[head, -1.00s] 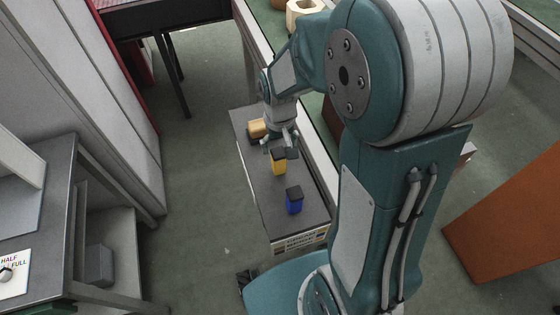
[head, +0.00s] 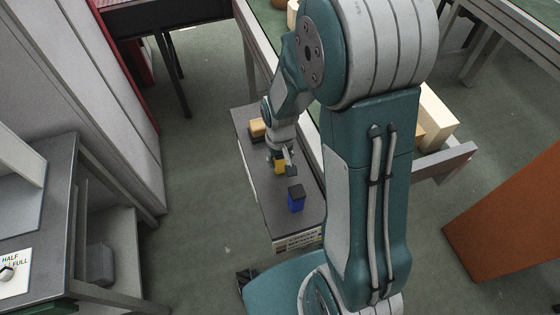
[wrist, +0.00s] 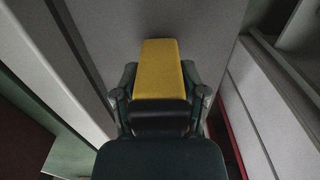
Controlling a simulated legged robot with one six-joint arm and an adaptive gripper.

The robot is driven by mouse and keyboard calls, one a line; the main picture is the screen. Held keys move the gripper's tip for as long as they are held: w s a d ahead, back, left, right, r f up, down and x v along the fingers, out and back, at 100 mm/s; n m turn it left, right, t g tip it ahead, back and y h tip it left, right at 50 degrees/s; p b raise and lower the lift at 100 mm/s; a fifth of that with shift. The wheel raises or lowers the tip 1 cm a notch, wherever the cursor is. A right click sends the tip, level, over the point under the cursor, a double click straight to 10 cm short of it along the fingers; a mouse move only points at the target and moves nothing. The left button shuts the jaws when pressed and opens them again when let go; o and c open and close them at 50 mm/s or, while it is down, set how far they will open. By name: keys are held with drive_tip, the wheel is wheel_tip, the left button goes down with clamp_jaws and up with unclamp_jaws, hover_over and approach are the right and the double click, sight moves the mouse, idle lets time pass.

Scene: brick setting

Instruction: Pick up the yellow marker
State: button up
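The yellow marker (head: 280,167) is a blocky piece with a yellow body, standing on a low dark grey bench. In the wrist view the marker (wrist: 160,68) lies between my fingers, with its black part nearest the palm. My gripper (head: 284,158) reaches down over it and hides its top in the head view. In the wrist view the fingers of my gripper (wrist: 160,85) flank the yellow body closely on both sides. Whether they press on it cannot be told.
A blue block with a dark top (head: 296,198) stands just in front of the marker on the bench (head: 268,212). A tan-orange object (head: 257,127) lies behind. A grey table (head: 50,190) stands left. The floor between is clear.

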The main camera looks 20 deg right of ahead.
drive_tip(key=shift+a, duration=0.15)
drive_tip(key=shift+c, duration=0.5)
drive_tip(key=shift+d+r, duration=0.2)
drive_tip(key=shift+r, duration=0.3)
wheel_tip(320, 180, up, 3)
drive_tip(key=shift+s+d+f, duration=0.1)
drive_tip(key=s+d+r, duration=0.5)
drive_tip(key=s+r, duration=0.1)
drive_tip(key=s, duration=0.1)
drive_tip(key=s+d+r, duration=0.3)
drive_tip(key=shift+s+d+r, duration=0.15)
drive_tip(key=shift+s+d, duration=0.15)
drive_tip(key=shift+s, duration=0.05)
